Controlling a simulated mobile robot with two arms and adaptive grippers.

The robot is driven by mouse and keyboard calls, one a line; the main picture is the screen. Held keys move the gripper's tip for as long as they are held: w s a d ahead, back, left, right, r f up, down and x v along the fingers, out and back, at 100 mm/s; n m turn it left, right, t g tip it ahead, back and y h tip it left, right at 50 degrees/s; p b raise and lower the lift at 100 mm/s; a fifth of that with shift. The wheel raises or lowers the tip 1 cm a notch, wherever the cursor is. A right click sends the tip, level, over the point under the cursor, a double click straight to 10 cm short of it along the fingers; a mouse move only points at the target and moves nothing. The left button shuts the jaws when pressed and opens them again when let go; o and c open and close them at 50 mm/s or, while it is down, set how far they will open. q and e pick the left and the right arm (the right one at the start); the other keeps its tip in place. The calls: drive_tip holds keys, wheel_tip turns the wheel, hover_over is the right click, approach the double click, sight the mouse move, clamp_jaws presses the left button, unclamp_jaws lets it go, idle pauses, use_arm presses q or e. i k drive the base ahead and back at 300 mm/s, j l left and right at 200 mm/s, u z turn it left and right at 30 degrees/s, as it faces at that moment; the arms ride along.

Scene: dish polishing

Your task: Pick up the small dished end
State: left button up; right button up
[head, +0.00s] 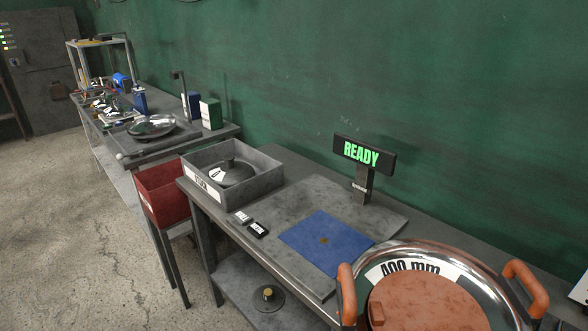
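A small dark round dished piece (237,170) with a knob on top and a white label lies in the grey stock bin (266,187). The label on it is partly hidden and I cannot read it fully. A large shiny dished end (420,252) marked 400 mm is in the right foreground, cut off by the bottom edge. It has an orange-brown disc (425,303) in its middle and orange handles at its sides. A shiny dish (151,126) lies on the far bench. Neither of my grippers is in view.
A blue mat (326,242) lies on a grey plate before a sign (364,155) reading READY. Two small tags (258,229) lie nearby. A red bin (165,192) stands between the benches. A lower shelf (240,280) holds a round piece (268,297). Floor at left is clear.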

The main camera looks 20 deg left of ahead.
sight(227, 174)
drive_tip(key=i+j+z, duration=0.1)
drive_tip(key=j+z, duration=0.35)
drive_tip(key=j, duration=0.35)
drive_tip(key=j+z, duration=0.4)
drive_tip(key=j, duration=0.45)
drive_tip(key=k+j+z, duration=0.2)
drive_tip(key=j+z, duration=0.25)
drive_tip(key=j, duration=0.3)
